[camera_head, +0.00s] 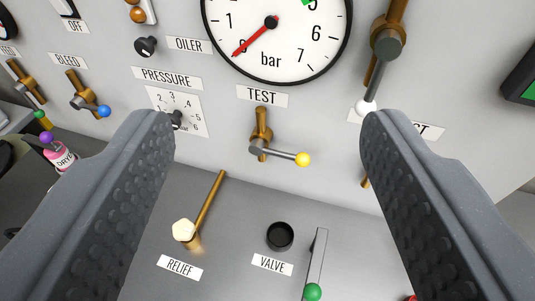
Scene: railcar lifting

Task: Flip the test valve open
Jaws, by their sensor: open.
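The test valve (261,140) sits under the TEST label (262,96) on the grey upright panel. It has a brass body and a grey lever with a yellow ball end (303,159). The lever points to the right and slightly down in the picture, across the brass pipe. My gripper (268,125) is open, with one dark ridged finger on each side of the picture. The test valve shows between the fingers, and nothing is held. The fingers look nearer to the camera than the panel, and I see no contact.
A bar gauge (270,22) is above the valve. A larger brass valve with a white-ended lever (388,45) is close by on the right. The RELIEF pipe (209,205), a black VALVE socket (280,236) and a green-ended lever (316,262) are below. A BLEED valve (86,98) is left.

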